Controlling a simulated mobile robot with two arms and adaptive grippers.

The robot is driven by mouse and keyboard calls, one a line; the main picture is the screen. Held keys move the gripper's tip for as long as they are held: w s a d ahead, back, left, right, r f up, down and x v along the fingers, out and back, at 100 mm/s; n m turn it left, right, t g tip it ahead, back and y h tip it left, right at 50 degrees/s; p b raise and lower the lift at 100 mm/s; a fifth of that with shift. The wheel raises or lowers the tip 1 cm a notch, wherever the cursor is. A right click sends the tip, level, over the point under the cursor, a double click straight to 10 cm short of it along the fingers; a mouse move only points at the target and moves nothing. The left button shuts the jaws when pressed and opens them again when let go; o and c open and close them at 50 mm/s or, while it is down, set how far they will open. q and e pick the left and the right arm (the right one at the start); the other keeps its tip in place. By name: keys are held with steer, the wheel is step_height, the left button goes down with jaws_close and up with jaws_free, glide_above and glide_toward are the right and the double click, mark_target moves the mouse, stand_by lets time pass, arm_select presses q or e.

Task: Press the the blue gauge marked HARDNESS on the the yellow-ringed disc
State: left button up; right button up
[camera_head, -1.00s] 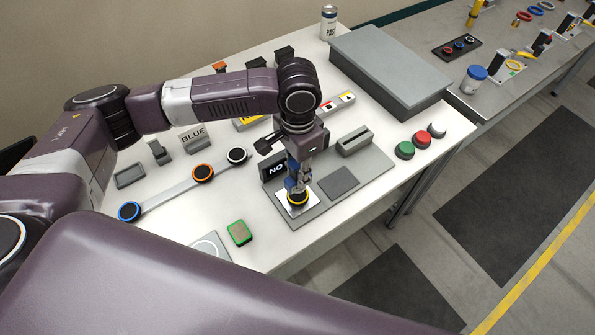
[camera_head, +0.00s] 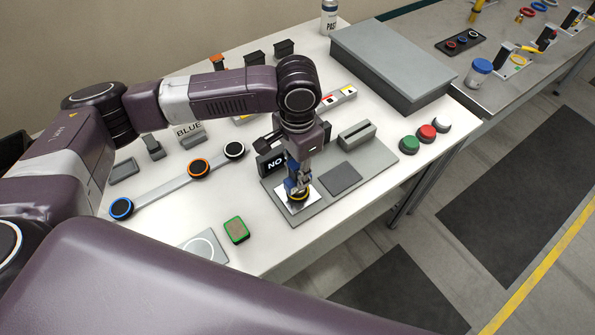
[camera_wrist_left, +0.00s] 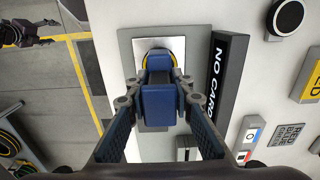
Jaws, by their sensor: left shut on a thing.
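My left gripper (camera_head: 297,187) is shut on the blue gauge (camera_wrist_left: 158,104), which it holds upright, pointing down. The yellow-ringed disc (camera_head: 300,196) lies under the gauge on a shiny square plate (camera_head: 291,205). It also shows in the left wrist view (camera_wrist_left: 156,54), partly hidden by the gauge. The gauge's lower end is at the disc; I cannot tell whether it touches. Its HARDNESS marking is not readable. My right gripper is not in view.
The plate sits on a grey board (camera_head: 310,212) with a NO CARD sign (camera_head: 271,161), a dark pad (camera_head: 341,178) and a slotted block (camera_head: 354,135). A bar with ringed discs (camera_head: 172,186) lies left. A green-edged block (camera_head: 236,229) is in front. A large grey box (camera_head: 390,66) stands behind.

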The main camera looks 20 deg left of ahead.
arm_select(q)
steer(key=shift+f, duration=0.45)
stand_by(1.0)
steer(key=shift+s+f+p, duration=0.2)
steer(key=shift+s+p, duration=0.05)
steer(key=shift+p, duration=0.25)
stand_by(2.1)
steer(key=r+p, duration=0.2)
steer(key=shift+w+r+p, duration=0.1)
steer(key=shift+w+p, duration=0.1)
steer(key=shift+p, duration=0.15)
step_height(320, 180, up, 3)
steer(key=p, duration=0.4)
steer(key=shift+r, duration=0.2)
steer(key=shift+r+p, duration=0.75)
steer(key=shift+r, duration=0.2)
